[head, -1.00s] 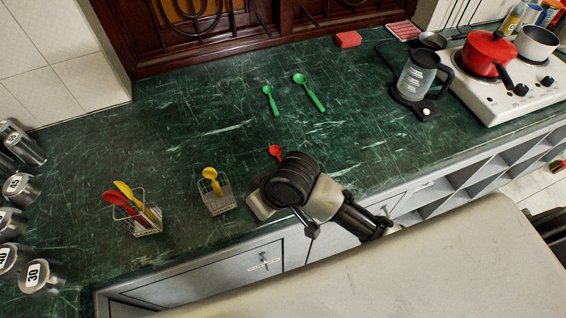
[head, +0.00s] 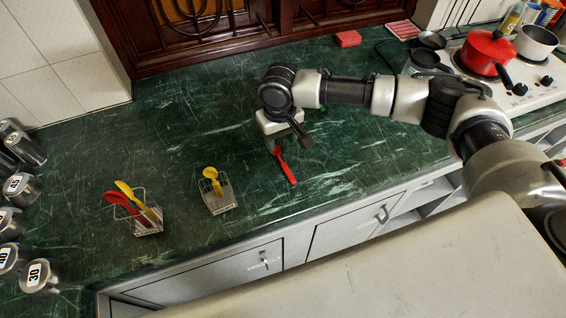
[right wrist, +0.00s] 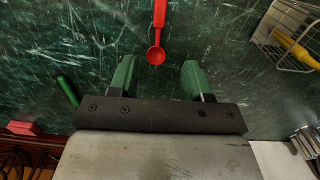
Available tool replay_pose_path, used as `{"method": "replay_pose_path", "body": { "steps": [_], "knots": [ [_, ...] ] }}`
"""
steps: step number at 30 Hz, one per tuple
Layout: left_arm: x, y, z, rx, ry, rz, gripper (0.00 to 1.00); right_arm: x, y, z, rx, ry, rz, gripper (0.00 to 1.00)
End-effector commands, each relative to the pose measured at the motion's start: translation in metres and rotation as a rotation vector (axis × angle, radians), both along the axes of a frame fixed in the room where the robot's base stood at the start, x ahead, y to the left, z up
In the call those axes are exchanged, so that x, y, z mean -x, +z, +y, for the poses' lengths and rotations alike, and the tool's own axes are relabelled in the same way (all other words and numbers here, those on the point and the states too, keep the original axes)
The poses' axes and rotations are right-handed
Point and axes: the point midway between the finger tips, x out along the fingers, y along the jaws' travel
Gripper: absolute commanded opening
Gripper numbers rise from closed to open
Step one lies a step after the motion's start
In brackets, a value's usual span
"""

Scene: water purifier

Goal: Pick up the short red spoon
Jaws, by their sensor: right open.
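A red spoon (head: 286,169) lies flat on the green counter, its bowl toward the back and its handle toward the front edge. In the right wrist view the red spoon (right wrist: 156,53) has its bowl just beyond the gap between my fingers. My right gripper (head: 287,143) is open and empty at the bowl end of the spoon. In the right wrist view the open gripper (right wrist: 158,79) shows its two green fingers on either side of the bowl's line. My left gripper is not in view.
A wire holder (head: 150,226) has red and yellow spoons. Another holder (head: 220,205) has a yellow spoon. In the right wrist view a green spoon (right wrist: 68,90) lies beside my gripper. Canisters (head: 36,276) stand left, a stove (head: 535,80) right. The front-middle counter is clear.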

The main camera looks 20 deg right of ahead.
Motion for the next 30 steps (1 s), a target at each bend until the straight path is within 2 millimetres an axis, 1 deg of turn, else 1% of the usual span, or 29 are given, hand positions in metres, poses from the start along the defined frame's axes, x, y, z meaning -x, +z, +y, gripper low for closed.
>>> {"method": "replay_pose_path", "body": {
  "steps": [1, 3, 6, 11, 16, 18, 20, 23, 29, 30],
  "knots": [
    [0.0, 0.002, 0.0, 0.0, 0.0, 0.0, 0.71, 0.001, -0.009, 0.0, 0.001, 0.0, 0.003, 0.49],
    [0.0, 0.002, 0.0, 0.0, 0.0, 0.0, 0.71, 0.001, -0.02, 0.001, 0.0, 0.002, 0.002, 0.49],
    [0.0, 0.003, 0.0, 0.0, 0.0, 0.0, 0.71, 0.001, -0.031, 0.001, -0.001, 0.003, 0.001, 0.49],
    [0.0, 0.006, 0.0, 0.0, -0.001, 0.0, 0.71, 0.002, -0.041, -0.001, 0.0, 0.004, 0.0, 0.49],
    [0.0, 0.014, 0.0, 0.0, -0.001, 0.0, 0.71, 0.009, -0.065, -0.005, 0.002, 0.005, 0.001, 0.49],
    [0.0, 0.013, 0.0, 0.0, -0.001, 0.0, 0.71, 0.008, -0.076, -0.004, 0.001, 0.004, 0.0, 0.49],
    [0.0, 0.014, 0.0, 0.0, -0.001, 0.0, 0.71, 0.009, -0.083, -0.004, 0.0, 0.005, 0.0, 0.49],
    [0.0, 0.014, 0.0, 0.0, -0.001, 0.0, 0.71, 0.009, -0.088, -0.004, 0.0, 0.004, -0.001, 0.49],
    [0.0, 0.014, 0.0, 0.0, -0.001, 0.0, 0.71, 0.008, -0.088, -0.004, -0.001, 0.005, -0.001, 0.49],
    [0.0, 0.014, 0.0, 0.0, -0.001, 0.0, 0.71, 0.008, -0.088, -0.004, -0.001, 0.004, -0.001, 0.43]
  ]
}}
